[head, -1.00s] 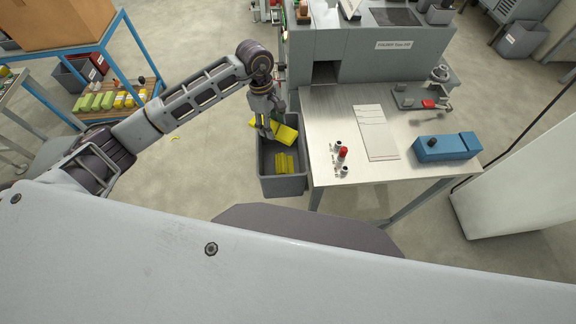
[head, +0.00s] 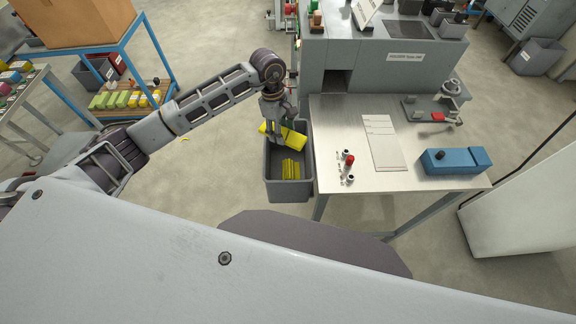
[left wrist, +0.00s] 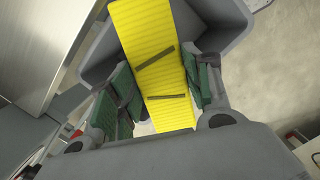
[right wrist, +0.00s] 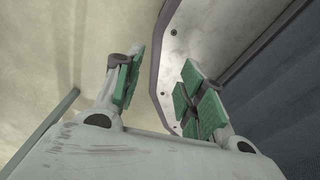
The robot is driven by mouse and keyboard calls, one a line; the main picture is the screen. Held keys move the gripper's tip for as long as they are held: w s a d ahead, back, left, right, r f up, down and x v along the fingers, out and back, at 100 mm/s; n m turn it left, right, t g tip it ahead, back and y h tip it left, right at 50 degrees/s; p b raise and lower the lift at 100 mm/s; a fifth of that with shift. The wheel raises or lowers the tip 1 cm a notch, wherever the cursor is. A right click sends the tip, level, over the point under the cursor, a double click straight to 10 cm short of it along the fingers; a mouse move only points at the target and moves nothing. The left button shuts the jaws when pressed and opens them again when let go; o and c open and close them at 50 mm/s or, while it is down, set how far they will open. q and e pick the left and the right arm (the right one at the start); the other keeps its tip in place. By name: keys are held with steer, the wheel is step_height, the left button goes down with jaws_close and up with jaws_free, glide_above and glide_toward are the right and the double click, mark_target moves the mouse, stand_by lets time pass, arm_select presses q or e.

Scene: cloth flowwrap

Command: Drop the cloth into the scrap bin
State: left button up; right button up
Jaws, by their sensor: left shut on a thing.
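The yellow cloth (head: 293,138) is in my left gripper (head: 274,132), at the top of the grey scrap bin (head: 290,194). In the left wrist view the cloth (left wrist: 148,45) is a ribbed yellow strip with two dark streaks, between the green pads of my left gripper (left wrist: 162,92). More yellow material (head: 291,169) lies inside the bin. I cannot tell from the head view whether the held cloth touches the bin rim. My right gripper (right wrist: 160,92) is open and empty in the right wrist view; it is not visible in the head view.
A steel table (head: 340,112) stands right of the bin, with a white sheet (head: 383,143), a blue box (head: 455,160) and small bottles (head: 348,165). A grey machine (head: 330,45) stands behind. A blue-framed rack (head: 153,40) is at the left. Open floor lies left of the bin.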

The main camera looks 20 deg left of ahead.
arm_select(q)
step_height(320, 180, down, 6)
steer(key=shift+r+b, duration=0.1)
steer(key=shift+b, duration=0.95)
arm_select(e)
steer(key=shift+w+d+f, duration=0.2)
steer(key=shift+d+f, duration=0.35)
steer(key=shift+w+d+f, duration=0.15)
steer(key=shift+d+f, duration=0.35)
steer(key=shift+f, duration=0.05)
steer(key=shift+a, duration=0.15)
arm_select(q)
steer(key=o, duration=0.8)
steer(key=shift+c, duration=0.2)
arm_select(e)
steer(key=shift+a, duration=0.15)
steer(key=shift+s+a, duration=0.1)
arm_select(q)
steer(key=shift+r, duration=0.1)
